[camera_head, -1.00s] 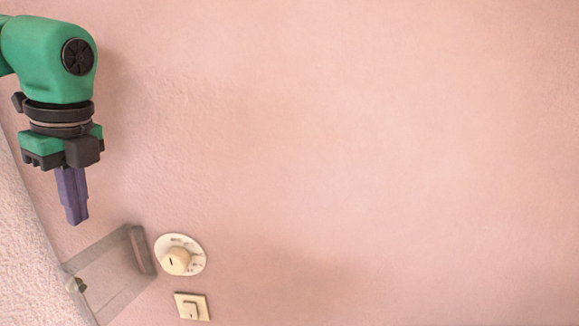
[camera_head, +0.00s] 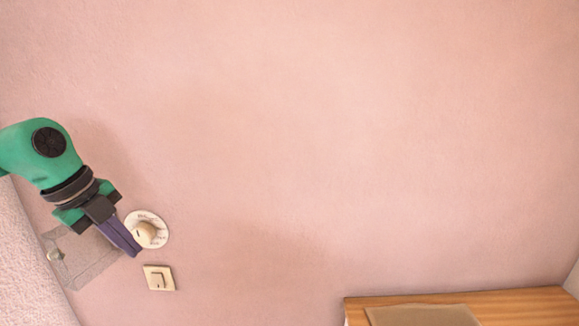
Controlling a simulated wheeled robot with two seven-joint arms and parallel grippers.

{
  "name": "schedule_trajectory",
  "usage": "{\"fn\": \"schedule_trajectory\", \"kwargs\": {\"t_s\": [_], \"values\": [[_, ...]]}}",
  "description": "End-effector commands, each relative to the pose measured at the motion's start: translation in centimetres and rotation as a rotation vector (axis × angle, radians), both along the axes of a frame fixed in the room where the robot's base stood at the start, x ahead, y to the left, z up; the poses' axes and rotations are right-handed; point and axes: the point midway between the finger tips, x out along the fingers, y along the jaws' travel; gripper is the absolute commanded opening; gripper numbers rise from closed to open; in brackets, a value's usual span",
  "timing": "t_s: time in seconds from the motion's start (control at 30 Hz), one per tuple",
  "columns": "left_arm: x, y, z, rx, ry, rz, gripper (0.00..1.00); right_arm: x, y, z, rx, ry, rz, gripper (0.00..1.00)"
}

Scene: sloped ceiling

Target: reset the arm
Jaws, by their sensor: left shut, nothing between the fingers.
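My left arm, green and black, comes in from the left edge. Its purple-fingered left gripper (camera_head: 133,251) is shut and empty, pointing down and to the right. Its fingertips show just beside the lower left of a round white dial (camera_head: 159,218) with a cream knob (camera_head: 144,233); I cannot tell whether they touch it. My right gripper is not in view.
A cream rocker switch (camera_head: 159,278) sits on the pink wall (camera_head: 330,150) below the dial. A translucent panel (camera_head: 87,258) with a small knob shows behind the gripper. A wooden surface (camera_head: 530,303) with a brown board (camera_head: 422,316) is at bottom right.

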Motion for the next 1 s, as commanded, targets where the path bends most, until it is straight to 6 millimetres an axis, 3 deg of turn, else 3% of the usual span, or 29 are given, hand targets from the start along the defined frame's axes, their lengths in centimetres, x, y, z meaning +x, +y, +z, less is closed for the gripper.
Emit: {"fn": "schedule_trajectory", "kwargs": {"t_s": [0.03, 0.17, 0.3, 0.37, 0.47, 0.53, 0.6, 0.7, 0.8, 1.0], "values": [[0.9, -1.1, -1.5, -0.081, -0.047, -0.028, 0.00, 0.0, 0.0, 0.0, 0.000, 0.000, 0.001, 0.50], [3.8, -4.4, -4.3, -0.310, -0.230, -0.066, 0.00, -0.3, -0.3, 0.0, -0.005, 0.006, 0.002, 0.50], [7.2, -7.3, -6.4, -0.612, -0.514, 0.056, 0.00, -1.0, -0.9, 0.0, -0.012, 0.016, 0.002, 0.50], [8.4, -7.3, -7.3, -0.729, -0.643, 0.204, 0.00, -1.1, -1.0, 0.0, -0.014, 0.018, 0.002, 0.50], [9.1, -4.9, -10.2, -0.829, -0.782, 0.558, 0.00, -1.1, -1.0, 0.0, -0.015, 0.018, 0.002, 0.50], [8.0, -2.8, -14.0, -0.821, -0.791, 0.844, 0.00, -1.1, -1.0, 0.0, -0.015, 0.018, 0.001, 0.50], [5.7, -1.4, -18.5, -0.768, -0.722, 1.108, 0.00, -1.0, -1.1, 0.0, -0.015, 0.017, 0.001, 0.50], [1.4, -1.3, -24.2, -0.663, -0.556, 1.369, 0.00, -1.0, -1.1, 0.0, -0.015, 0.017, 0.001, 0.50], [-2.5, -2.6, -27.9, -0.576, -0.384, 1.514, 0.00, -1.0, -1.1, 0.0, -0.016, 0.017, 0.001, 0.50], [-9.4, -6.3, -32.1, -0.449, -0.059, 1.652, 0.00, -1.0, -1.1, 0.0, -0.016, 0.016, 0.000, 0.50]]}}
